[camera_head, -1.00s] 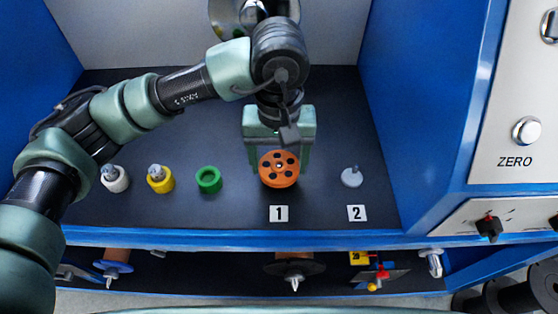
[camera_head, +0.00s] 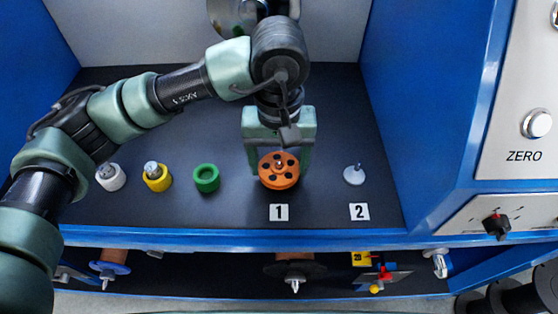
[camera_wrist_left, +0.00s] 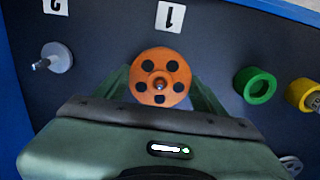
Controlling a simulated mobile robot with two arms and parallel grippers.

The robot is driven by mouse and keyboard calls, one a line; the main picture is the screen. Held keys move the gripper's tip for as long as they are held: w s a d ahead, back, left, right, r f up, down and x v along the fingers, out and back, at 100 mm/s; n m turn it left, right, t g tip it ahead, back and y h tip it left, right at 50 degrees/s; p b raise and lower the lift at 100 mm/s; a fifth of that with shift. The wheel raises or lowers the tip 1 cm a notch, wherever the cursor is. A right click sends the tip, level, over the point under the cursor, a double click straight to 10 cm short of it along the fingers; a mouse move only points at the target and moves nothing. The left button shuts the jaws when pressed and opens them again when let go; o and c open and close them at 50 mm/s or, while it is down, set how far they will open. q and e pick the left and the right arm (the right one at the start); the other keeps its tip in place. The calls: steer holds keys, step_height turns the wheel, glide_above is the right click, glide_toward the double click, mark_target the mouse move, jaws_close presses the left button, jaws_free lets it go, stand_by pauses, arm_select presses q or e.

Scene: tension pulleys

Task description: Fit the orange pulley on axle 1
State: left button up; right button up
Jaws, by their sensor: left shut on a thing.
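The orange pulley (camera_head: 279,181), a disc with several dark holes, is behind the label 1 (camera_head: 279,212). It also shows in the left wrist view (camera_wrist_left: 160,64). My left gripper (camera_head: 279,166) points down with one finger on each side of the pulley and is shut on it. The tip of axle 1 (camera_wrist_left: 160,84) shows in the pulley's centre hole, and a short pin stands up there in the head view. The pulley hides the rest of the axle, so I cannot tell how far down it sits. My right gripper is not in view.
Axle 2 (camera_head: 357,169) stands bare on its pale base to the right, behind the label 2 (camera_head: 359,212). Green (camera_head: 206,179), yellow (camera_head: 157,178) and white (camera_head: 111,177) parts stand in a row to the left. Blue walls (camera_head: 418,110) bound the dark shelf.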

arm_select(q)
steer(key=shift+f, duration=0.15)
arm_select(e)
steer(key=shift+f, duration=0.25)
arm_select(q)
steer(key=shift+s+a+f+b, duration=0.1)
steer(key=shift+f+b, duration=0.2)
steer(key=shift+b, duration=0.15)
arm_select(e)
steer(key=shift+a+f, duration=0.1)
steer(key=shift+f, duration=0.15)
arm_select(q)
steer(key=o, duration=1.6)
steer(key=shift+a, duration=0.1)
steer(key=shift+r, duration=0.35)
step_height(320, 180, up, 8)
steer(key=p, duration=0.3)
steer(key=shift+f, duration=0.25)
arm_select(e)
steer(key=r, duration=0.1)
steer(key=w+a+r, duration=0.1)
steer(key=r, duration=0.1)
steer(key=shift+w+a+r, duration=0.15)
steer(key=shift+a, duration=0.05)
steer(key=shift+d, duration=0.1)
